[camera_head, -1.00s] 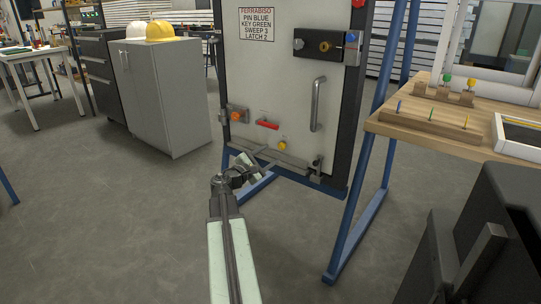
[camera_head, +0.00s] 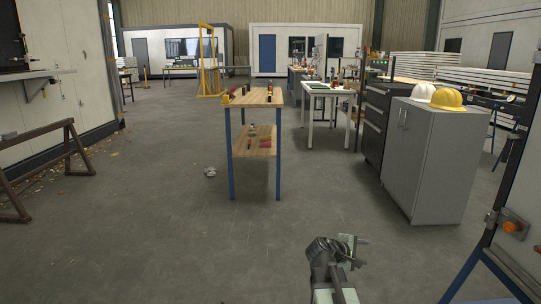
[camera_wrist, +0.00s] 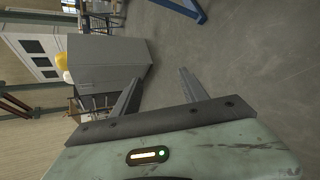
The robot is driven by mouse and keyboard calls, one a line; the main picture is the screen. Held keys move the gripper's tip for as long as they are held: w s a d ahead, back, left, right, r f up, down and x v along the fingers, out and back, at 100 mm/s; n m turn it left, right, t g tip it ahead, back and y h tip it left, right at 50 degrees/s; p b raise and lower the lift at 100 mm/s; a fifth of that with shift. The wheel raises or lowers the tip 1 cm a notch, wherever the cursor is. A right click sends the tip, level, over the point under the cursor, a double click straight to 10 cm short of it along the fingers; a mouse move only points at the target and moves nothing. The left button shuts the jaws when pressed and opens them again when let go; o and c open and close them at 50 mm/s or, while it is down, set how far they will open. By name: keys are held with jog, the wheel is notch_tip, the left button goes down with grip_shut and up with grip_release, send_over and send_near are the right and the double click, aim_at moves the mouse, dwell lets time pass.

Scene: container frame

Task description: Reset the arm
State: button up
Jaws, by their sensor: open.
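My arm (camera_head: 328,265) shows at the bottom of the head view, right of centre, and looks folded short. My gripper (camera_head: 358,241) is at its end, small and turned partly to the right, over the bare floor. In the wrist view my gripper (camera_wrist: 161,72) has its two fingers well apart with nothing between them. It is open and empty, and touches nothing that I can see.
A grey cabinet (camera_head: 425,160) with white and yellow helmets stands right. The door panel's blue frame (camera_head: 460,272) is at the right edge. A wooden shelf table (camera_head: 262,97) stands ahead, a rusty trestle (camera_head: 50,150) at left.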

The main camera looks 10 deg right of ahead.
jog(key=s+a+f+m+y+p, duration=0.1)
jog(key=a+f+y, duration=0.2)
jog(key=a, duration=0.7)
jog(key=a+f+m+y+p, duration=0.1)
jog(key=a+f+m+y, duration=0.15)
jog(key=a, duration=0.75)
jog(key=s+a+f+m+g+y, duration=0.2)
jog(key=s+a+y, duration=0.15)
jog(key=a, duration=0.35)
jog(key=s+a+f+m+g+y, duration=0.2)
jog(key=s+a+m+y, duration=0.1)
jog(key=s+a, duration=0.25)
notch_tip(320, 180, up, 38)
jog(key=p, duration=3.8)
jog(key=shift+w+a+r, duration=0.15)
jog(key=shift+w+a, duration=0.1)
jog(key=shift+w, duration=0.15)
jog(key=c, duration=0.3)
jog(key=shift+d, duration=0.1)
